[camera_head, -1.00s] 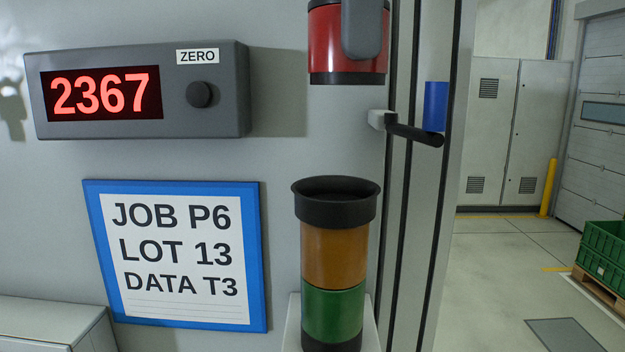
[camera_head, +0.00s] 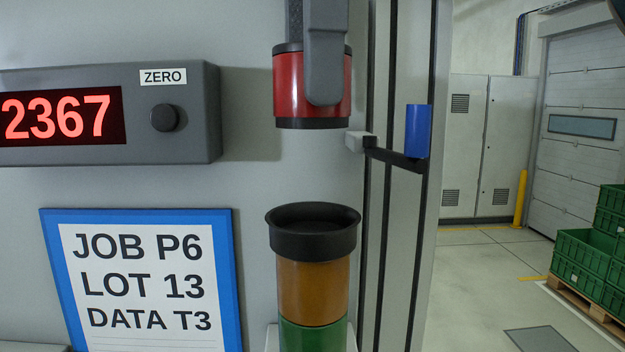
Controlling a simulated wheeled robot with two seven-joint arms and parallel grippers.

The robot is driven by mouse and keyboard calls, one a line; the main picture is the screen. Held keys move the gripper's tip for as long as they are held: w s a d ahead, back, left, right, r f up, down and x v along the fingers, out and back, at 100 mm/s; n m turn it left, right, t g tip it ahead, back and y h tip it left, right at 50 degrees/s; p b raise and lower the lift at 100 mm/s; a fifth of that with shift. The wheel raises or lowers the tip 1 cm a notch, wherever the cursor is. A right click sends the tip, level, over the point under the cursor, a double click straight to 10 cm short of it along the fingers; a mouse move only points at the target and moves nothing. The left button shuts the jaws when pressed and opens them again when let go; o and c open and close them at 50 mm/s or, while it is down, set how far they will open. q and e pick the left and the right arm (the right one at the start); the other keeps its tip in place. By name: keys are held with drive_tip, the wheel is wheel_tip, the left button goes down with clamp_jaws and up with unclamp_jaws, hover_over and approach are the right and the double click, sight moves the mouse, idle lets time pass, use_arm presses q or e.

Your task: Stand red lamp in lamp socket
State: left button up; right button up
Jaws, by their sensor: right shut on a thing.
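The red lamp (camera_head: 288,86) is a red cylinder with black bands at top and bottom. It hangs upright in the air in front of the grey wall. My right gripper (camera_head: 318,75) is shut on it; one grey finger covers part of its front, and another shows behind its top. The lamp socket (camera_head: 313,240) is a black flared cup on top of an orange and green stack. It lies below the lamp with a clear gap between them, and it looks empty. My left gripper is not in view.
A display reading 2367 (camera_head: 60,115) with a ZERO knob (camera_head: 165,118) is at left above a blue-framed job sign (camera_head: 137,220). A black handle with a blue grip (camera_head: 418,132) juts out right of the stack. Green crates (camera_head: 585,255) stand at far right.

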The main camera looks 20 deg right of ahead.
sight(313, 124)
drive_tip(key=shift+f, duration=2.25)
drive_tip(key=shift+f, duration=0.1)
drive_tip(key=shift+w+f, duration=0.1)
drive_tip(key=shift+f, duration=1.7)
drive_tip(key=shift+f, duration=0.15)
drive_tip(key=o, duration=1.1)
drive_tip(key=shift+r, duration=0.25)
drive_tip(key=shift+r, duration=5.9)
